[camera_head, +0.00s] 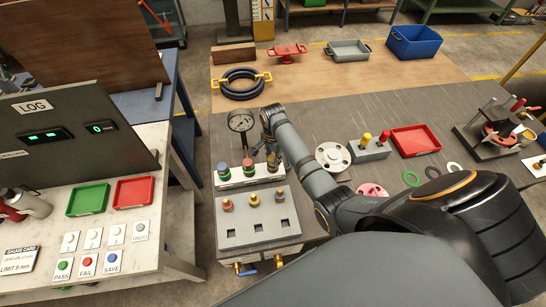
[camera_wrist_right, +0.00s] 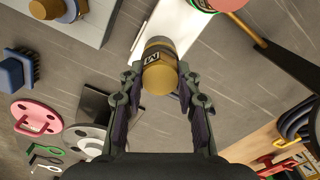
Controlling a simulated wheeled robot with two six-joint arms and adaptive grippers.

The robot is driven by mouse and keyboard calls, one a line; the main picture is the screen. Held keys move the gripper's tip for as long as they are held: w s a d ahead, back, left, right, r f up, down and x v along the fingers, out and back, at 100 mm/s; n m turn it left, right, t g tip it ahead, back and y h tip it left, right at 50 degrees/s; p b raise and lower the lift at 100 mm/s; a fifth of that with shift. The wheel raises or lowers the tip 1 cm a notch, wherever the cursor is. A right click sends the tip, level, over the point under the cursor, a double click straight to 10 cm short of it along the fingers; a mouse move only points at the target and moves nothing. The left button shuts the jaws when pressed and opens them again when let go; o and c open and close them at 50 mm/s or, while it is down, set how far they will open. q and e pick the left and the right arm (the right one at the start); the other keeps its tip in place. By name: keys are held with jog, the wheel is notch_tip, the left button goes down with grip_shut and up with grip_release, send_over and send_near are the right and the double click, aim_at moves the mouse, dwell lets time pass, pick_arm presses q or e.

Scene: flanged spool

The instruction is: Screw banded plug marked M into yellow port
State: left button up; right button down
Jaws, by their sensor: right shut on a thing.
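The banded plug marked M (camera_wrist_right: 160,66) has a brass end and a dark band with a light M label. My right gripper (camera_wrist_right: 160,85) is shut on it, one finger on each side. In the head view my right gripper (camera_head: 271,150) is at the right end of the white rack (camera_head: 252,181), and the plug is mostly hidden. I cannot tell whether the plug is clear of the rack. Two other plugs (camera_head: 222,171) stand in the rack. The grey block (camera_head: 258,241) in front carries several brass fittings (camera_head: 253,200); which port is yellow is unclear. My left gripper is not in view.
A pressure gauge (camera_head: 241,122) stands upright behind the rack. The left table holds a green tray (camera_head: 88,199) and label cards.

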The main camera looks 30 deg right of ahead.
aim_at(273, 158)
jog(key=shift+m, duration=1)
jog(key=c, duration=1.3)
grip_release()
jog(key=shift+m, duration=0.5)
jog(key=o, duration=0.5)
jog(key=shift+c, duration=0.2)
notch_tip(273, 158, up, 12)
jog(key=shift+s+f, duration=0.1)
